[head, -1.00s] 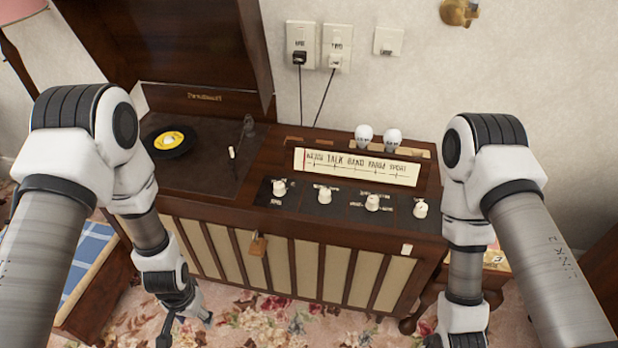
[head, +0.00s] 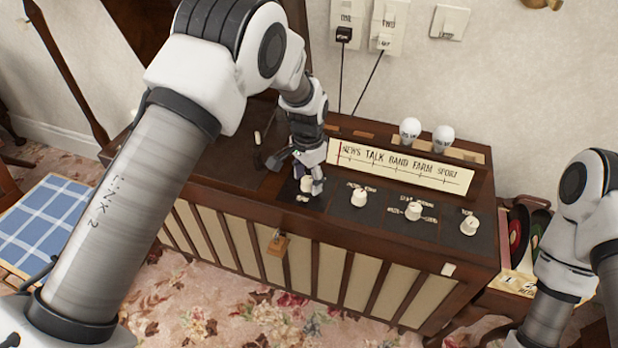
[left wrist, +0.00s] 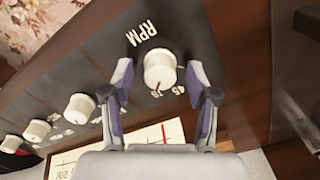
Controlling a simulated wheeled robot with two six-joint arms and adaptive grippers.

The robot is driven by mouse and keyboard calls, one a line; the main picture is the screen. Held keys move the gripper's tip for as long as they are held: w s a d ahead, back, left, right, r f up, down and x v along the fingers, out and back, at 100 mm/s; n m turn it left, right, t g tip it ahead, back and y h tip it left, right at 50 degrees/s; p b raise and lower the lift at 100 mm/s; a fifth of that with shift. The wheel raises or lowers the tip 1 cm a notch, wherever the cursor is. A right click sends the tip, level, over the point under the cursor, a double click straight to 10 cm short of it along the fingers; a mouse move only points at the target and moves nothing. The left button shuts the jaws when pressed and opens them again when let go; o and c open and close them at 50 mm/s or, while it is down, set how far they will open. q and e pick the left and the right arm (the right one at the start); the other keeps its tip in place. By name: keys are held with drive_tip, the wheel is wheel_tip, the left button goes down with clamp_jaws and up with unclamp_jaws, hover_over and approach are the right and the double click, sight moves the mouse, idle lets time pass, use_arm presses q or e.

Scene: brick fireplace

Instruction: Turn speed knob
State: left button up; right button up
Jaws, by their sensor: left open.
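The speed knob, a cream round knob labelled RPM with a red pointer line, shows in the left wrist view (left wrist: 160,70) and, partly covered, in the head view (head: 306,184). My left gripper (head: 312,186) is over it from above. In the left wrist view the fingers (left wrist: 158,88) stand open, one on each side of the knob, with small visible gaps. Numbers are printed on the dark panel beside the knob. My right arm is at the right edge of the head view; its gripper is out of view.
Other cream knobs (head: 359,198) sit in a row to the right on the same panel. The lit station dial (head: 400,168) and two white bulbs (head: 410,130) stand behind them. A padlock (head: 278,245) hangs on the cabinet front.

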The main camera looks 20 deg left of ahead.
use_arm(q)
drive_tip(key=shift+s, duration=0.1)
drive_tip(key=c, duration=0.3)
clamp_jaws()
